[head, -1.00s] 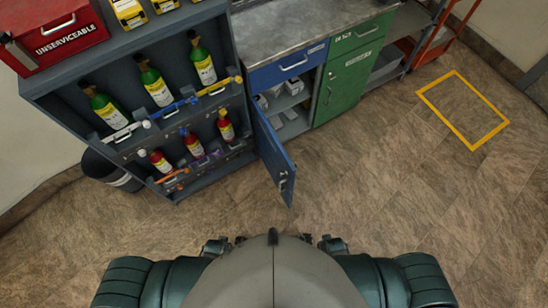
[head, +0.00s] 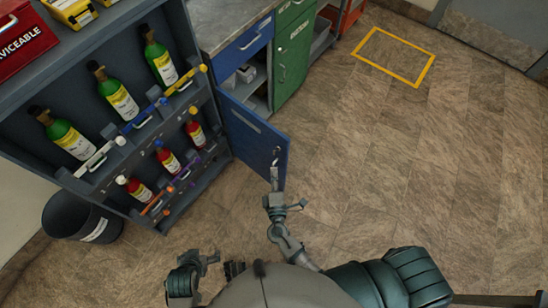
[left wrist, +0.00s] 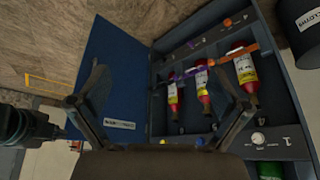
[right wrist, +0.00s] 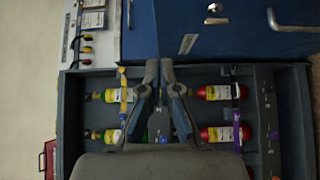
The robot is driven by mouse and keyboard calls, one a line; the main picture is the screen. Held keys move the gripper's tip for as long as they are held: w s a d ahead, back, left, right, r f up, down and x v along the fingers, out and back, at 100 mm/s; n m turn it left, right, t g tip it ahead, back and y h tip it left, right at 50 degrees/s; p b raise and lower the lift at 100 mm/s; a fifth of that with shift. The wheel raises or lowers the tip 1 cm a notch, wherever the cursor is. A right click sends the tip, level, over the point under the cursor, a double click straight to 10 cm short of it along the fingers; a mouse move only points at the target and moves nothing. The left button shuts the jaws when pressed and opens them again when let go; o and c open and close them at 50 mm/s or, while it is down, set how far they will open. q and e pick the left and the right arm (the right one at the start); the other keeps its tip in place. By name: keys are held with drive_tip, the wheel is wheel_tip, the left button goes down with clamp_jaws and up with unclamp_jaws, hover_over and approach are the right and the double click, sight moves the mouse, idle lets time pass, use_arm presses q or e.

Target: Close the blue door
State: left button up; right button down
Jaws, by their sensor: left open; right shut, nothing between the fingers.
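The blue door (head: 250,135) stands open, swung out from the lower cabinet below the blue drawer (head: 250,40). Its silver handle (head: 276,160) is near the free edge. My right gripper (head: 276,182) is at that free edge, just below the handle; whether it touches the door is unclear. In the right wrist view its fingers (right wrist: 157,65) are together with nothing between them. My left gripper (head: 208,258) is open and empty, low in the head view and apart from the door. The left wrist view also shows the blue door (left wrist: 122,55), beyond the open fingers (left wrist: 160,85).
A grey rack (head: 88,172) with green and red bottles stands left of the door. A dark bin (head: 82,218) is on the floor beside it. The green cabinet door (head: 291,65) is shut. Floor (head: 390,160) to the right is clear, with a yellow outlined square (head: 425,76).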

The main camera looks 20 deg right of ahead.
approach(276, 135)
drive_tip(key=w+a, duration=0.3)
drive_tip(key=w, duration=0.1)
drive_tip(key=d, duration=0.1)
drive_tip(key=w+d, duration=0.1)
drive_tip(key=d, duration=0.1)
drive_tip(key=shift+w+d+r+p, duration=0.2)
drive_tip(key=shift+r+p, duration=0.05)
drive_tip(key=shift+p, duration=0.05)
use_arm(q)
drive_tip(key=shift+s+a+f+g, duration=0.1)
drive_tip(key=shift+s+a+g, duration=0.2)
drive_tip(key=shift+s, duration=0.25)
drive_tip(key=shift+s+a+f+g, duration=0.1)
drive_tip(key=shift+s+a+g, duration=0.15)
drive_tip(key=shift+s, duration=0.3)
use_arm(e)
drive_tip(key=shift+w+d+f, duration=0.1)
drive_tip(key=shift+w+d, duration=0.1)
drive_tip(key=shift+d, duration=0.45)
use_arm(q)
drive_tip(key=shift+a, duration=0.2)
use_arm(e)
drive_tip(key=shift+a, duration=0.2)
